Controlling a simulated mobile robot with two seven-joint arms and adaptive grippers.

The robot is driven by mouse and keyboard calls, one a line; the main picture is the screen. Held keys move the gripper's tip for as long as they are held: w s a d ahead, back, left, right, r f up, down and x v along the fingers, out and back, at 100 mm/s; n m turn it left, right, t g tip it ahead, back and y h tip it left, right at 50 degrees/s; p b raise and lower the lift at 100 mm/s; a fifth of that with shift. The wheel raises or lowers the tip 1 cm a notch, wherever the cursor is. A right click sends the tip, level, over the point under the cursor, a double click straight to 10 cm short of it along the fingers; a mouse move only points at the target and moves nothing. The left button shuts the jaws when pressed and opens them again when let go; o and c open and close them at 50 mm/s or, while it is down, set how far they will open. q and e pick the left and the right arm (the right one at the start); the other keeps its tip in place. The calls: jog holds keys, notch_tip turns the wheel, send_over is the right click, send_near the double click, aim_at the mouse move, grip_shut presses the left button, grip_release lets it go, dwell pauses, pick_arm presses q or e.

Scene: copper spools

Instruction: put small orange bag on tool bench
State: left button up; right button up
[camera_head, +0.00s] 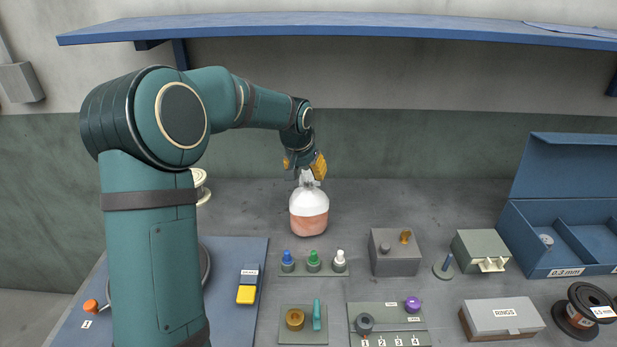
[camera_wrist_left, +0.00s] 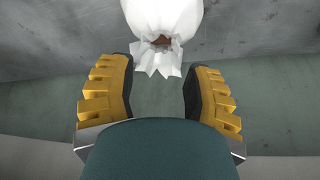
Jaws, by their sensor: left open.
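The small orange bag (camera_head: 309,212) stands upright on the grey bench top (camera_head: 400,205), near the back. Its lower part is pale orange, and its upper part is white with a gathered neck. My left gripper (camera_head: 306,168) is above it, pointing down at the neck. In the left wrist view, the bag's white top (camera_wrist_left: 160,50) lies ahead, with its ragged neck toward the space between the yellow fingers of the left gripper (camera_wrist_left: 160,95). The fingers are wide apart, with nothing held between them. My right gripper is in neither view.
Blue, green and white knobs (camera_head: 313,262) stand in front of the bag. To the right are a grey box (camera_head: 396,253), a small green box (camera_head: 480,250) and an open blue case (camera_head: 560,235). A blue shelf (camera_head: 340,27) overhangs the back. Bench either side of the bag is clear.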

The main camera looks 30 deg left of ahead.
pick_arm(q)
jog(key=v, duration=0.6)
jog(key=shift+r+p, duration=0.25)
jog(key=shift+p, duration=0.15)
jog(key=shift+s, duration=0.15)
